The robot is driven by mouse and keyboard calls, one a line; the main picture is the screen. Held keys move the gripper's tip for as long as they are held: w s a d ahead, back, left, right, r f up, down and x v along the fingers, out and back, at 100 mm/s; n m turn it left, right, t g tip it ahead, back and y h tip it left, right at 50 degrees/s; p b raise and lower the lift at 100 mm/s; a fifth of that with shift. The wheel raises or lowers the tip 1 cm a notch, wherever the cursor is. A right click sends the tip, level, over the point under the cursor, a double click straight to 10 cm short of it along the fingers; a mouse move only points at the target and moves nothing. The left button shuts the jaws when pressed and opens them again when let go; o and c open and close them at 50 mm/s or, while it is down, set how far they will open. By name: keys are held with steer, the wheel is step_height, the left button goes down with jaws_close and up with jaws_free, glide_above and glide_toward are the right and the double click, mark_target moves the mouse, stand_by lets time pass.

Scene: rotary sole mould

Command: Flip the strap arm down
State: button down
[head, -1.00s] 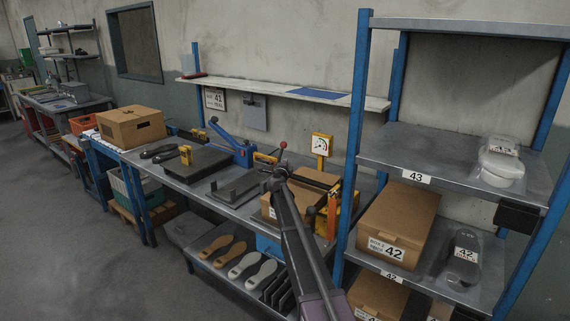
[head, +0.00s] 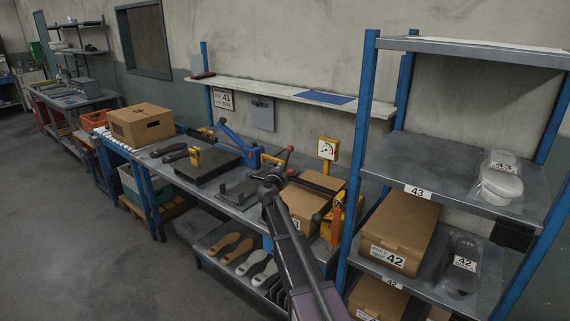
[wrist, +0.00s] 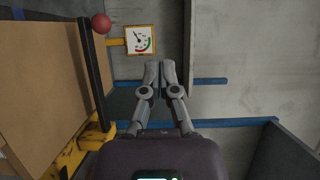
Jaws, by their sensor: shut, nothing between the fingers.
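In the wrist view a dark straight bar (wrist: 92,75) runs up beside a carton. I take it for the strap arm. A red ball (wrist: 101,23) shows by its top, and its lower end meets a yellow bracket (wrist: 88,148). In the head view a dark bar (head: 320,187) lies across the carton area near the yellow bracket; its exact tilt is hard to tell. My gripper (wrist: 160,66) is shut and empty, to the right of the bar and apart from it in the wrist view. In the head view my gripper (head: 281,165) is over the bench.
A gauge (head: 327,149) stands behind the carton (head: 298,207) on the bench. A blue lever (head: 232,143) and a black plate lie left. The blue-posted rack (head: 362,130) with boxes stands close on the right. Floor (head: 90,225) is clear at left.

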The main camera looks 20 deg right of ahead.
steer(key=s+a+r+p, duration=0.1)
steer(key=s, duration=0.1)
steer(key=s+a+r, duration=0.1)
steer(key=s+a, duration=0.1)
steer(key=shift+a+r+p, duration=0.15)
steer(key=shift+p, duration=0.25)
steer(key=shift+s+a, duration=0.1)
steer(key=s+a+f+n+y, duration=0.1)
steer(key=s+a+n+y, duration=0.5)
steer(key=a+n+y, duration=0.45)
steer(key=s+a+f+n+g+y, duration=0.2)
steer(key=s+f+n+g+y, duration=0.1)
steer(key=s+f+n+g, duration=0.45)
steer(key=s+d+f+n+g+h, duration=0.1)
steer(key=s+d+f+g+h, duration=0.1)
steer(key=s, duration=0.6)
steer(key=s+d+f+n+g+h, duration=0.2)
steer(key=s+d+f+g, duration=0.2)
steer(key=s, duration=0.4)
steer(key=s+d+f+n+g+h, duration=0.2)
steer(key=s+d+f+g, duration=0.1)
steer(key=s, duration=0.6)
steer(key=shift+f, duration=0.5)
